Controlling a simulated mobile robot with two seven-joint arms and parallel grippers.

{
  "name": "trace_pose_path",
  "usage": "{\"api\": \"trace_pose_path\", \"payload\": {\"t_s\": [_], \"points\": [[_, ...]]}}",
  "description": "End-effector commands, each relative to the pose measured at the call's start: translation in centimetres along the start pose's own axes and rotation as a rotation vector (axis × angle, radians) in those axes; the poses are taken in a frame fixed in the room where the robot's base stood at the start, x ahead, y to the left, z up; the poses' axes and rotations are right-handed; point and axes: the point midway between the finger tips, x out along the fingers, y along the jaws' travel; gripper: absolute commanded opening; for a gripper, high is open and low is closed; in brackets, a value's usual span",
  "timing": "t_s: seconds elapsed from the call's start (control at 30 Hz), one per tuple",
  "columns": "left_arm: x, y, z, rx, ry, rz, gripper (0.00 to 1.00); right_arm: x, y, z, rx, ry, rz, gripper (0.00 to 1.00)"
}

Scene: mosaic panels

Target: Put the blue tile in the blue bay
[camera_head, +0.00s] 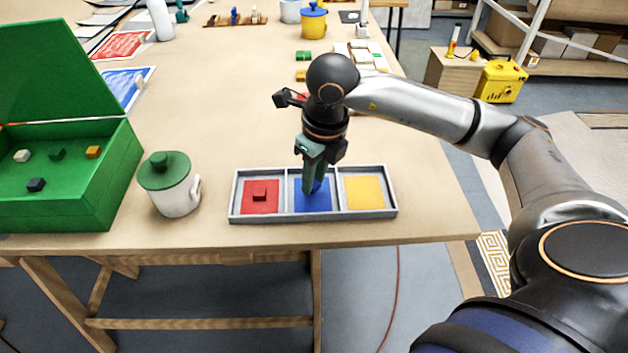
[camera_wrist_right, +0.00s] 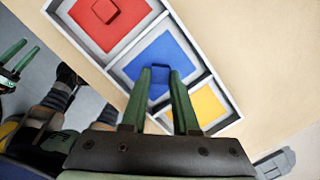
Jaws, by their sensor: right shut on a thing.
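A grey tray (camera_head: 234,206) with three bays lies near the table's front edge. The blue bay (camera_head: 313,204) is in the middle, between a red bay (camera_head: 247,204) and a yellow bay (camera_head: 363,193). My right gripper (camera_head: 311,187) points down over the blue bay, shut on the small blue tile (camera_wrist_right: 160,78). In the right wrist view the tile sits between the fingertips over the blue floor. I cannot tell whether it touches the floor. The fingers partly hide it. My left gripper (camera_wrist_right: 18,60) shows at the left edge of that view, fingers apart and empty.
A red tile (camera_head: 259,194) lies in the red bay. A white mug with a green lid (camera_head: 172,186) stands left of the tray. An open green box (camera_head: 97,196) with several small blocks is further left.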

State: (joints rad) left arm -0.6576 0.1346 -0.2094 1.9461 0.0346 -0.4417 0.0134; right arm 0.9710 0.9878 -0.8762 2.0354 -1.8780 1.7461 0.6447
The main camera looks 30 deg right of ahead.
Motion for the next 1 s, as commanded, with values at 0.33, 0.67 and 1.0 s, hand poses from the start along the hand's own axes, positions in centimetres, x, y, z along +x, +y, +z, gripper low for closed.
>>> {"api": "trace_pose_path", "payload": {"t_s": [0.33,0.67,1.0], "points": [[-0.1,-0.1,-0.2,0.001,0.005,-0.002,0.47,1.5,0.0,-0.2,0.001,-0.002,-0.001,0.00],[0.1,-0.1,0.3,0.000,-0.004,-0.001,0.47,1.8,0.0,-0.2,0.001,-0.002,0.000,0.44],[0.0,0.0,0.5,-0.001,-0.008,0.000,0.47,1.7,0.0,-0.2,0.001,-0.002,0.000,0.58]]}}
